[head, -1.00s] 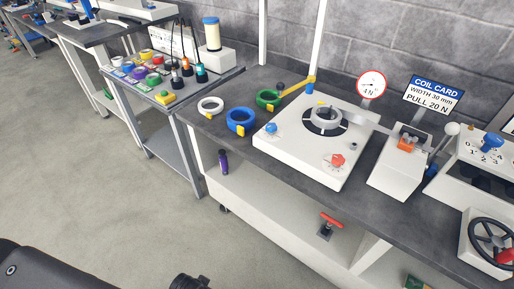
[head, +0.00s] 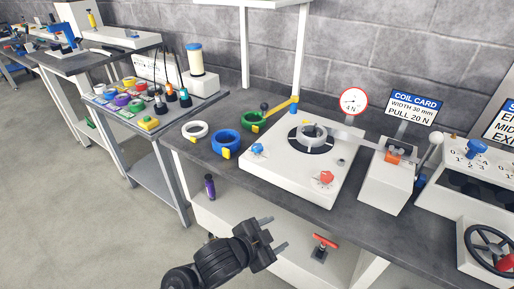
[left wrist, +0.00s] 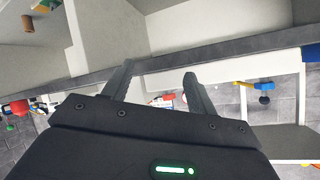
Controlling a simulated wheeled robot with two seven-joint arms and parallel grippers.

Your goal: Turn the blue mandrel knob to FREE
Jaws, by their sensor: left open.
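My left gripper (head: 275,233) is open and empty, in front of the bench's front edge and below the unit, apart from the knob. Its two separated fingers also show in the left wrist view (left wrist: 159,72), with the bench edge beyond them. I cannot make out the knob in the left wrist view. My right gripper is not in view.
A red knob (head: 325,178) is at the unit's right front. A ring coil (head: 312,134) sits on its dark disc. White (head: 194,130), blue (head: 226,143) and green (head: 252,121) rings lie left of it. A yellow-ended arm (head: 281,109) stands behind. A red handle (head: 325,241) is below.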

